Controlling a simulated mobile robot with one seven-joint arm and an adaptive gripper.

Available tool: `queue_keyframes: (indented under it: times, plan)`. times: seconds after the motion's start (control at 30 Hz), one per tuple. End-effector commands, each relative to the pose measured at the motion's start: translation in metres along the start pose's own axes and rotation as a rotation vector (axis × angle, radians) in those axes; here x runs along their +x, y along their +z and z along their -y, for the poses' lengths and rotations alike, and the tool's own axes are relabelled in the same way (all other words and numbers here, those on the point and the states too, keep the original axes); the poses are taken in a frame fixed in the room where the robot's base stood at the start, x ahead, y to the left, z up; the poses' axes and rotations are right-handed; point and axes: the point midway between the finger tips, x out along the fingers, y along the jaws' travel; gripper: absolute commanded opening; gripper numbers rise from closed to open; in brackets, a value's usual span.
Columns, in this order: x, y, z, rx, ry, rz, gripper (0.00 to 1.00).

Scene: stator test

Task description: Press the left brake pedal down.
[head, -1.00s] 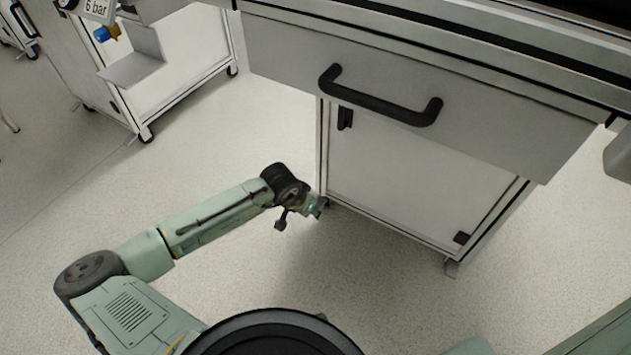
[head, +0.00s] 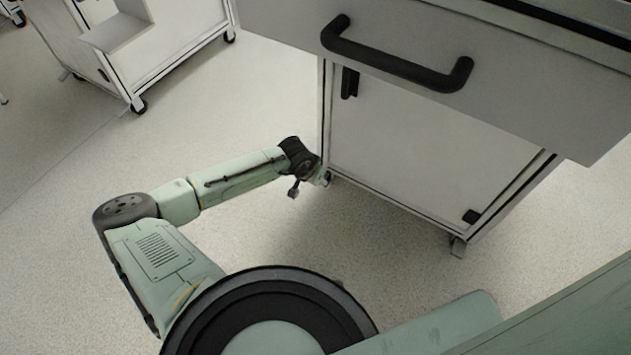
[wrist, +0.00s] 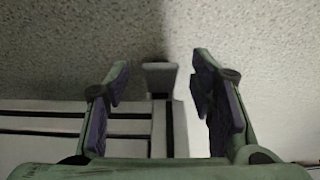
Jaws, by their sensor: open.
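The cart's left brake pedal (wrist: 159,74) is a small light-grey tab in the wrist view, seen at the cart's lower corner. It lies between the fingertips of my gripper (wrist: 160,66) in that view, with space on both sides. My gripper is open and empty. In the head view my gripper (head: 323,179) is low, at the left front foot of the cart (head: 430,140). There it largely hides the left caster and pedal. I cannot tell how far the fingertips are from the pedal, or whether they touch it.
The right caster (head: 458,247) of the cart stands clear. A black drawer handle (head: 395,62) juts out above. Another white cart (head: 170,50) is at the upper left. The speckled floor (head: 110,160) between is free.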

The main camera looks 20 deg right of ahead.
Motion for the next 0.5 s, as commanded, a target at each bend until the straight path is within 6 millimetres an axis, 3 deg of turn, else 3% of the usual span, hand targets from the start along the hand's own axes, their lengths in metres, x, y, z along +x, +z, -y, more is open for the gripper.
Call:
queue_keyframes:
  times: [0.37, 0.5]
  plan:
    - [0.0054, -0.0001, 0.0004, 0.0, 0.0, 0.0, 0.49]
    - [0.0053, -0.0001, 0.0003, 0.0, 0.0, 0.0, 0.4]
